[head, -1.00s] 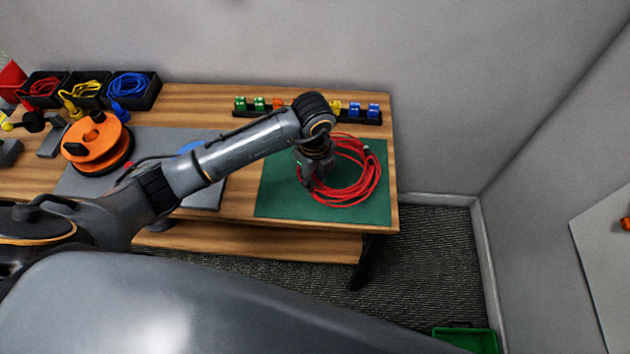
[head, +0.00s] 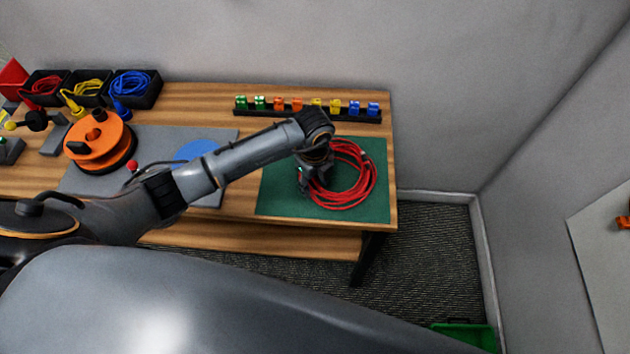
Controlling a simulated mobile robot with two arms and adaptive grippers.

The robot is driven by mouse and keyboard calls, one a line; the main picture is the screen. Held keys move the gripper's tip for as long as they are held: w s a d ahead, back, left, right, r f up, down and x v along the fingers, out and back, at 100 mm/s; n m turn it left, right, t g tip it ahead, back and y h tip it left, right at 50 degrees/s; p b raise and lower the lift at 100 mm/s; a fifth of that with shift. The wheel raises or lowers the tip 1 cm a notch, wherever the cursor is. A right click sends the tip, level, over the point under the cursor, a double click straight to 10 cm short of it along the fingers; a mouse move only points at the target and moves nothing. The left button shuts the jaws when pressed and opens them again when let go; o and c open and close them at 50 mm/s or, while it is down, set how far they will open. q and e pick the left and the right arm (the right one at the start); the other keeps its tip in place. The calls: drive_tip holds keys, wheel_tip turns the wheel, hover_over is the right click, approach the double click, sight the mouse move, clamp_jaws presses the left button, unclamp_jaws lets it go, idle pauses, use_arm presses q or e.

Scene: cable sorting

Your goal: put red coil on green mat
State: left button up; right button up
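The red coil (head: 362,190) is a loose ring of red cable at the right end of the bench. It is over the green mat (head: 284,200), within the mat's edges, and looks to lie on it. My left gripper (head: 307,188) points down at the coil's left side, low over the mat. The arm's wrist hides part of the coil's upper left, and the fingers are small and dark, so whether they grip the cable cannot be told. My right gripper is not in view.
A rack of coloured connectors (head: 305,112) stands behind the mat. An orange cable reel (head: 98,142) and a grey mat (head: 140,140) with a blue disc (head: 196,151) are to the left. Black bins (head: 136,90) of cable line the back left. The wall is close behind.

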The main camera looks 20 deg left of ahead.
use_arm(q)
wheel_tip(320, 180, up, 12)
drive_tip(key=b, duration=0.2)
idle(0.4)
drive_tip(key=shift+s, duration=0.1)
